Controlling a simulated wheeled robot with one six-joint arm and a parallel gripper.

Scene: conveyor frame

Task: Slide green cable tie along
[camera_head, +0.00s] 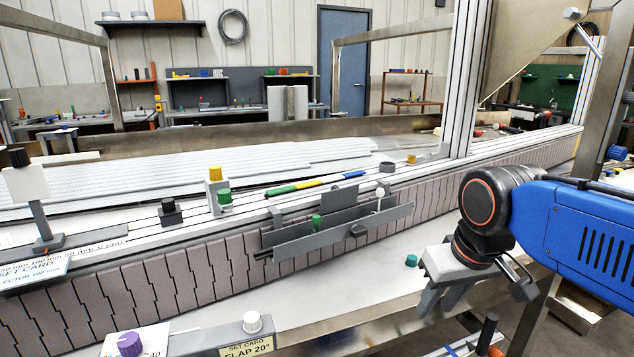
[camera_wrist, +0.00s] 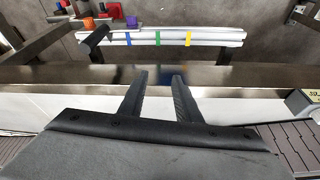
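In the wrist view, a green cable tie (camera_wrist: 157,38) sits around a long pale bundle (camera_wrist: 215,36) that runs left to right near the top. A blue tie (camera_wrist: 127,39) is to its left and a yellow tie (camera_wrist: 188,38) to its right on the same bundle. My gripper (camera_wrist: 160,75) is open and empty, its two fingers apart over the metal rail, with the fingertips short of the bundle in the picture. The green tie lies above the gap between them. In the head view my gripper (camera_head: 438,300) hangs at the right, pointing down; the green tie cannot be made out there.
A metal rail (camera_wrist: 60,76) crosses between my gripper and the bundle. A black handle (camera_wrist: 92,40) stands at the bundle's left end, near red and purple knobs (camera_wrist: 86,22). In the head view the chain conveyor (camera_head: 150,285) and grey flap plates (camera_head: 335,228) stand left of my gripper.

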